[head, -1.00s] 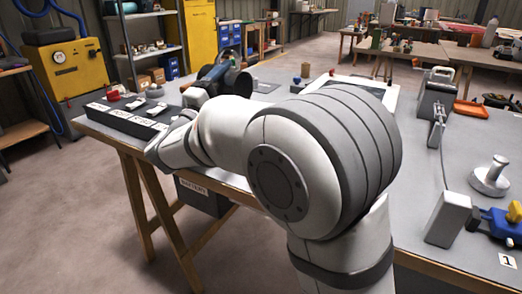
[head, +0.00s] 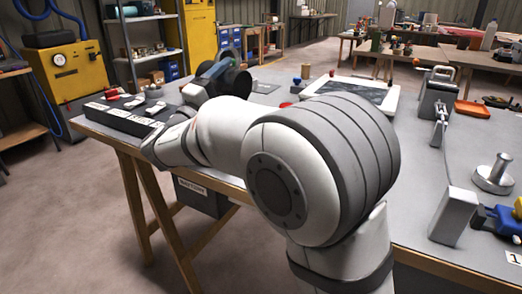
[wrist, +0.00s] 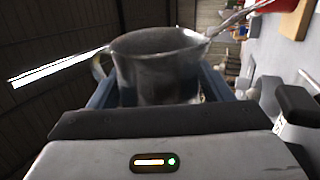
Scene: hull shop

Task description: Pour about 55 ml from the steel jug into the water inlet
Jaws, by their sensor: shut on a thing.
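The steel jug (wrist: 158,65) is in the wrist view, held between the blue-grey fingers of my gripper (wrist: 157,92), which is shut on it. The ceiling is at the left of this view and the bench at the right, so the jug is tipped well over with its lip towards the bench side. A shiny streak (wrist: 238,17) runs from the lip to the upper right; it looks like liquid, but I cannot be sure. I cannot make out the water inlet in either view. My arm hides the gripper and jug in the head view.
A dark and blue machine (head: 215,78) stands on the bench (head: 415,205) beyond my arm. A black labelled strip (head: 118,119) lies along the left edge. A white-framed tray (head: 385,97) is behind my arm. A grey box (head: 453,216) and metal weight (head: 494,178) stand at right.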

